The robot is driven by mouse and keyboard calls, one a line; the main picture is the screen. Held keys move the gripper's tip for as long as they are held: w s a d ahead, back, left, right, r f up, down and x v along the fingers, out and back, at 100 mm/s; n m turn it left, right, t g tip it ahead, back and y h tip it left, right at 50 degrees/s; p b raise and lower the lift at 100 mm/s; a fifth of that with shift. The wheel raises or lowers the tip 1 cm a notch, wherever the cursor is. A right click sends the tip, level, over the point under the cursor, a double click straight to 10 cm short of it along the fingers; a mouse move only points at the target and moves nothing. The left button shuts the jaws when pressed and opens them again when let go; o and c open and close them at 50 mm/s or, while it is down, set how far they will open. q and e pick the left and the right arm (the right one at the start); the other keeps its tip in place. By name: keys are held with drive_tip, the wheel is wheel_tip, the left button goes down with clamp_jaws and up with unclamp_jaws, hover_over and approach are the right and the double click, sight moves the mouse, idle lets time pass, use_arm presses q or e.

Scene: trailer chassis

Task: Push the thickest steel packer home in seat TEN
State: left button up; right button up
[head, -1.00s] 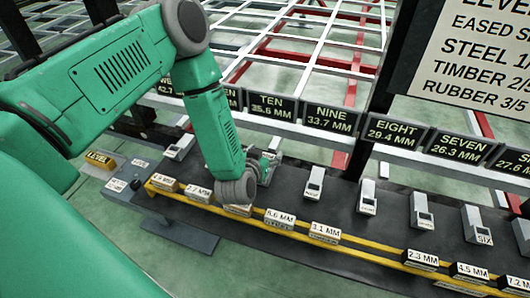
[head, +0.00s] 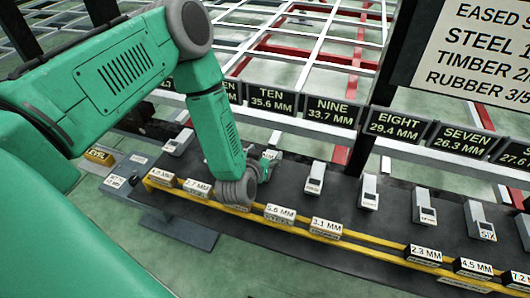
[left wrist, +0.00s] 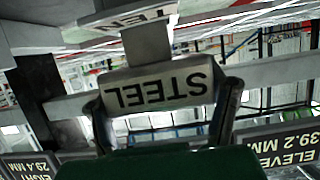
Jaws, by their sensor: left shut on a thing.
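My left gripper (left wrist: 163,105) is shut on a grey packer (left wrist: 158,88) marked STEEL, upside down in the left wrist view, with one dark finger at each side. A pale label reading TEN (left wrist: 130,18) shows just beyond it, on the seat TEN block. In the head view my left gripper (head: 264,166) is low over the bench at seat TEN, below the sign TEN 35.6 MM (head: 271,98). My arm and gripper hide most of that seat and the packer. I cannot tell how deep the packer sits. My right gripper is not in view.
Other seats, such as the one below NINE (head: 314,178) and the one below EIGHT (head: 368,192), stand along the dark bench. Several marked packers, such as 5.6 MM (head: 279,213) and 3.1 MM (head: 326,227), line the yellow-edged front rack (head: 375,243). A hanging board (head: 480,50) is at upper right.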

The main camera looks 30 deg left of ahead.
use_arm(q)
drive_tip(key=shift+f+b, duration=0.65)
drive_tip(key=shift+f, duration=0.45)
drive_tip(key=o, duration=1.6)
wheel_tip(320, 180, up, 10)
drive_tip(key=shift+f, duration=0.1)
